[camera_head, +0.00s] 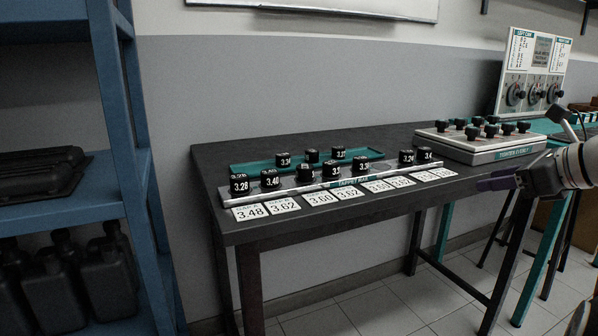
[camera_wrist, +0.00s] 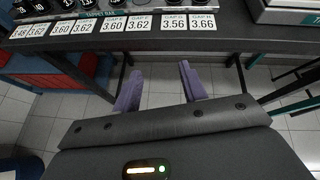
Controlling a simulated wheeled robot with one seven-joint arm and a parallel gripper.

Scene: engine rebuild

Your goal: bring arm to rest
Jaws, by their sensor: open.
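My gripper (camera_head: 500,181) is at the right in the head view, just off the front edge of the dark workbench (camera_head: 400,139). Its fingers point left. In the wrist view the two purple fingers of my gripper (camera_wrist: 158,84) stand apart with nothing between them, over the floor in front of the bench edge. My arm comes in from the right side of the head view.
The bench holds a tappet bar (camera_head: 345,183) with several black numbered buckets, white number cards (camera_head: 321,198), a teal tray (camera_head: 250,166) and a grey block with black knobs (camera_head: 480,148). A blue shelf (camera_head: 128,130) with dark bottles stands left. Tiled floor is clear in front.

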